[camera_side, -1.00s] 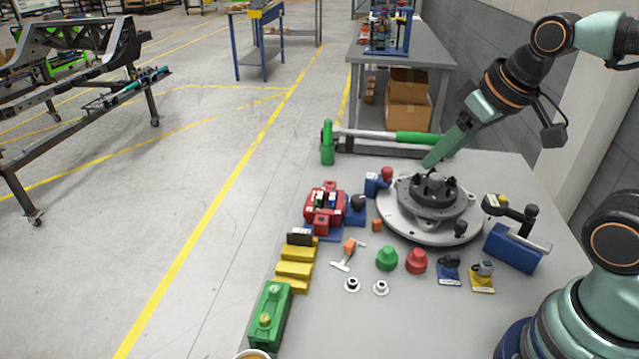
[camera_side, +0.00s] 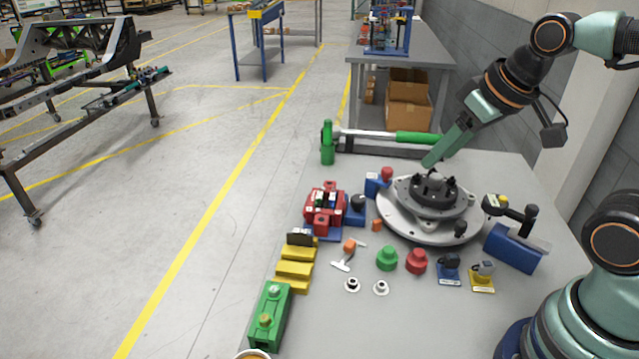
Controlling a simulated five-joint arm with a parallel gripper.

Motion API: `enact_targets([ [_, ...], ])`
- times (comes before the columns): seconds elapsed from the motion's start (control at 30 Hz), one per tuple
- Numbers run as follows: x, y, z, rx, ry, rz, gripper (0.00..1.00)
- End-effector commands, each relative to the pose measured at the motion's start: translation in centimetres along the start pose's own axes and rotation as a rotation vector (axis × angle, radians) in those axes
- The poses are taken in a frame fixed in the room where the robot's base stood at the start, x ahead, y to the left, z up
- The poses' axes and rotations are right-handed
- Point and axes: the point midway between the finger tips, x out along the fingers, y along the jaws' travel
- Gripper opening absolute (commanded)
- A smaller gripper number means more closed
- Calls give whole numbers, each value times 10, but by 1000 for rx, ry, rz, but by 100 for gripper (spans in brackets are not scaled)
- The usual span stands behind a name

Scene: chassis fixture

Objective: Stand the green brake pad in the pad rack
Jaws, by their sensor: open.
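My gripper (camera_side: 431,161) points down and left at the back edge of the round grey plate. Its fingertips are small here and the gap between them is hard to see; nothing shows held in it. A yellow stepped rack (camera_side: 294,270) stands at the left of the bench, with a dark block (camera_side: 300,237) upright at its far end. This may be the pad rack. A red fixture (camera_side: 324,222) behind it holds small green, blue and white pieces. I cannot tell for sure which piece is the green brake pad.
The round grey plate (camera_side: 394,216) carries a dark hub (camera_side: 434,195). A green box (camera_side: 270,318), green knob (camera_side: 387,258), red knob (camera_side: 416,261), blue block (camera_side: 514,250) and green-handled tool (camera_side: 416,138) surround it.

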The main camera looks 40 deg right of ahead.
Motion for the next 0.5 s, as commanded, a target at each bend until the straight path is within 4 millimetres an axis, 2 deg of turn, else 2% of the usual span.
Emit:
enact_targets([
  [0.07, 0, 0, 0, 0, 0, 0, 54],
  [0.13, 0, 0, 0, 1, -1, 0, 27],
  [0.17, 0, 0, -2, 4, -2, 0, 24],
  [0.33, 0, -3, -20, 53, -39, -3, 24],
  [0.5, 8, -8, -58, 160, -107, 0, 24],
])
